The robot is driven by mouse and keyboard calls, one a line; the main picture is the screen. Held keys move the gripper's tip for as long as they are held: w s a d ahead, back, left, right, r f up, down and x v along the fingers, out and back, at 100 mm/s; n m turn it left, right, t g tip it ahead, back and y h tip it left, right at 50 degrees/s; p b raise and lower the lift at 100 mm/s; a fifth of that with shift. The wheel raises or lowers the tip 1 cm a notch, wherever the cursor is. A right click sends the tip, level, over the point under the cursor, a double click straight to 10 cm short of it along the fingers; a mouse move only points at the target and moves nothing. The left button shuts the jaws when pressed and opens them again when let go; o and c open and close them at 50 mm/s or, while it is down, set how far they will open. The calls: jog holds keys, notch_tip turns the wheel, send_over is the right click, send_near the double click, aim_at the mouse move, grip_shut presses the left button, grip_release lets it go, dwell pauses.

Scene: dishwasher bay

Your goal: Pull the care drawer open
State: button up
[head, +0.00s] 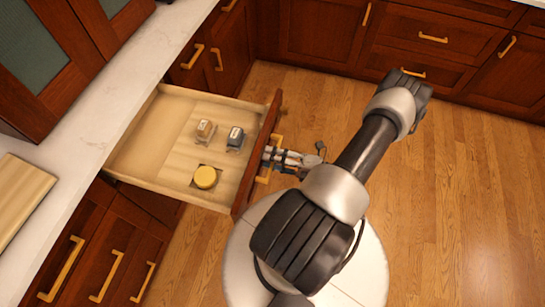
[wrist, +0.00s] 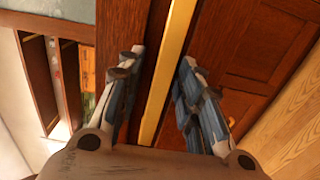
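The care drawer (head: 157,182) is a pale wooden drawer with a dark red-brown front (head: 258,150), and it stands pulled well out from the counter in the head view. Inside are a small tan-topped item (head: 205,130), a dark blue-grey item (head: 235,138) and a round yellow item (head: 205,177). My gripper (head: 270,157) is at the outer side of the drawer front. In the wrist view its fingers (wrist: 161,58) lie on either side of the brass handle (wrist: 163,85). The fingers are apart, with a gap showing between the left finger and the handle.
A light countertop (head: 90,110) runs along the left, with a wooden board (head: 20,195) on it. Closed cabinets with brass handles (head: 433,38) line the back. The wooden floor (head: 460,190) to the right is clear.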

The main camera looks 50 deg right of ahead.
jog(key=v, duration=1.2)
jog(key=shift+w+r, duration=0.1)
jog(key=shift+r, duration=0.05)
